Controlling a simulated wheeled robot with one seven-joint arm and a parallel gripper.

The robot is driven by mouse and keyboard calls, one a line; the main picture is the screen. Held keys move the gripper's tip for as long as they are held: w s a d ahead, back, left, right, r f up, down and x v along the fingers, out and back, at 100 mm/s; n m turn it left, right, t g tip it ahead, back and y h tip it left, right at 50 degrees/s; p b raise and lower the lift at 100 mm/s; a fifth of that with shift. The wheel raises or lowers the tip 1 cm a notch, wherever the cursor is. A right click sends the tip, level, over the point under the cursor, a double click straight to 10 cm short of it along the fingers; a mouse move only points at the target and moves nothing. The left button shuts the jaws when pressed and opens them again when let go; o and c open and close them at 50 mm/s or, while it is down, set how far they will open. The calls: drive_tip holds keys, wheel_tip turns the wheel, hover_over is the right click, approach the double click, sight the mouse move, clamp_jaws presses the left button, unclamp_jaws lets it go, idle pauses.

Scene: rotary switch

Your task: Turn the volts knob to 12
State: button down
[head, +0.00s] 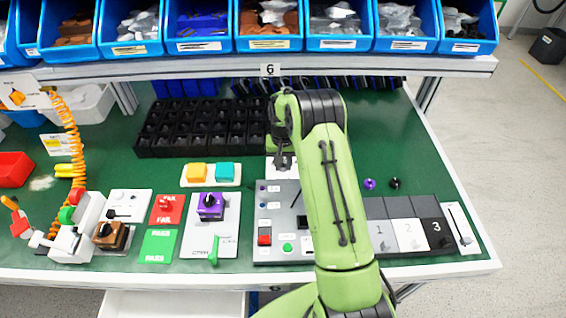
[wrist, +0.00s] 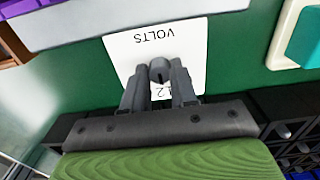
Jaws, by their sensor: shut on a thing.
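The volts knob (wrist: 159,68) is a dark grey knob on a white plate (wrist: 192,62) marked VOLTS, which appears upside down in the wrist view. My gripper (wrist: 157,74) is shut on the knob, with one finger on each side of it. A printed label below the knob is partly hidden by the fingers; a 2 shows at its end. In the head view my gripper (head: 283,163) reaches down to the white plate (head: 272,172), behind the grey control panel; the knob is hidden there. The pointer direction is not clear.
The grey panel (head: 270,222) with buttons stands in front of the plate. A black grid of bins (head: 205,125) lies behind left. Orange and teal buttons (head: 211,173) sit to the left. Purple and black knobs (head: 370,184) are at right. Blue bins (head: 270,44) hang above.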

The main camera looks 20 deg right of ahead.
sight(283, 166)
idle(0.4)
drive_tip(key=c, duration=0.9)
unclamp_jaws()
wheel_tip(283, 166, up, 16)
drive_tip(key=p, duration=0.3)
drive_tip(key=shift+f, duration=0.1)
